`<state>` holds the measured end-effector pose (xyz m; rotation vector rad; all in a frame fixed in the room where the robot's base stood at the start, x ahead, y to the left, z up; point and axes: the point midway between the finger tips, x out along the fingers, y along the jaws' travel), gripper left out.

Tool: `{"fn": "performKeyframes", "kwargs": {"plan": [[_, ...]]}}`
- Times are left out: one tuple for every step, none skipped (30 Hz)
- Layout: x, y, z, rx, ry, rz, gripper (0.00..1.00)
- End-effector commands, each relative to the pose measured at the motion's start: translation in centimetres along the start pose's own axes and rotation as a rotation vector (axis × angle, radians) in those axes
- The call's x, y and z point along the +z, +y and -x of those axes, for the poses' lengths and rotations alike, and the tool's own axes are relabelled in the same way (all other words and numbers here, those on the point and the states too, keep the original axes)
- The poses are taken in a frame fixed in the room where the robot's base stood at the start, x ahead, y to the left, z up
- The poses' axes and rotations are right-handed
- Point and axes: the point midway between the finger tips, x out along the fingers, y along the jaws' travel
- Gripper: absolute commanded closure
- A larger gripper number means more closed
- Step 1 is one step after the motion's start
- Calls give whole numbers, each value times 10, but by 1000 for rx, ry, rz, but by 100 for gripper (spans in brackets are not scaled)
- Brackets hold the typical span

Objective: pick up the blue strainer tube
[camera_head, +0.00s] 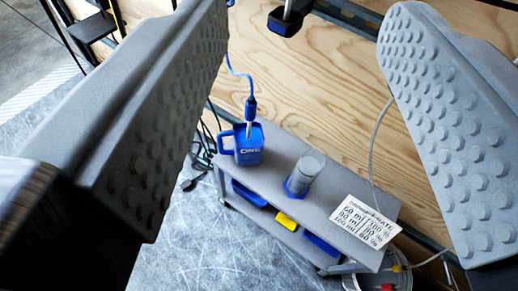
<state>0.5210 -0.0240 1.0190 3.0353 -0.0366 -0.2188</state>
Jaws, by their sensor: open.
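My gripper (300,65) is open, its two grey studded fingers wide apart with nothing between them. Beyond and below the fingers, a grey cart (345,218) carries a blue mug (249,156) with a handle on its left. A probe with a blue grip (250,106) and blue cable stands in the mug. To the mug's right, a grey cylinder (309,168) stands tilted in the view, with a blue rim (296,190) at its base. I cannot tell for sure which blue piece is the strainer tube. No finger touches these things.
A white label card (364,222) lies at the cart's right end. Blue bins (249,194) and a yellow piece (287,221) sit on the lower shelf. A plywood wall (300,95) stands close behind. Cables hang at left and right. Scuffed floor (200,245) is open in front.

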Motion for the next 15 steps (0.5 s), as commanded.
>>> {"fn": "performKeyframes", "kwargs": {"plan": [[12,1,-15,-3,-16,5,53],[18,1,-22,-7,-21,10,53],[27,1,-32,-11,-29,15,53],[32,1,-38,-16,-33,19,53],[39,1,-46,-19,-39,21,53],[48,1,-55,-25,-45,25,53],[54,1,-61,-30,-52,28,53],[61,1,-68,-35,-56,31,53],[70,1,-76,-43,-64,34,53],[77,1,-82,-49,-70,35,53],[84,0,-88,-55,-76,38,53],[94,0,-96,-64,-83,40,53],[102,0,-102,-71,-90,41,53],[109,-1,-107,-78,-95,41,53],[120,-1,-114,-88,-104,42,53]]}}
